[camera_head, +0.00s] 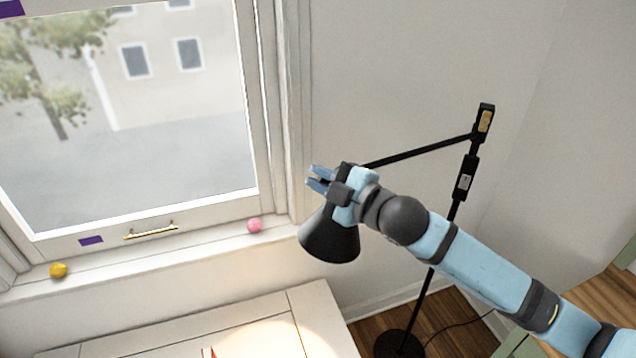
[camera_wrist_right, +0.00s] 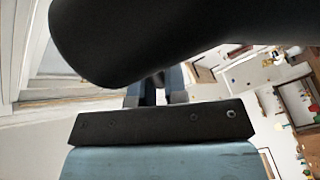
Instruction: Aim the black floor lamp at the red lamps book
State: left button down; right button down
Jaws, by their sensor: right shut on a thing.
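The black floor lamp (camera_head: 330,240) stands right of the window, with its cone shade tilted down over the white surface. My right gripper (camera_head: 319,180) is at the top of the shade, near the end of the lamp's thin arm. It is shut on the lamp; the exact grip point is partly hidden. In the right wrist view the dark shade (camera_wrist_right: 150,40) fills the top, and the gripper's fingers (camera_wrist_right: 156,95) show below it around a dark part. A small red edge (camera_head: 208,352), perhaps the red lamps book, shows at the bottom of the head view. My left gripper is out of view.
A bright light pool lies on the white panelled surface (camera_head: 150,335). A pink ball (camera_head: 254,225) and a yellow ball (camera_head: 58,270) sit on the window sill. The lamp's round base (camera_head: 400,345) and cord are on the wooden floor, close to the wall.

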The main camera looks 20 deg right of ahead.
jog(key=shift+w+d+r+m+t, duration=0.1)
jog(key=shift+d+r+m+t, duration=0.2)
jog(key=shift+m, duration=0.3)
jog(key=shift+d+r+m+t, duration=0.15)
jog(key=shift+r+m+t, duration=0.2)
jog(key=shift+m, duration=0.25)
jog(key=c, duration=1.2)
grip_release()
jog(key=shift+o, duration=0.2)
jog(key=b+v, duration=0.3)
jog(key=v, duration=1.1)
jog(key=shift+b, duration=0.4)
jog(key=shift+w, duration=0.1)
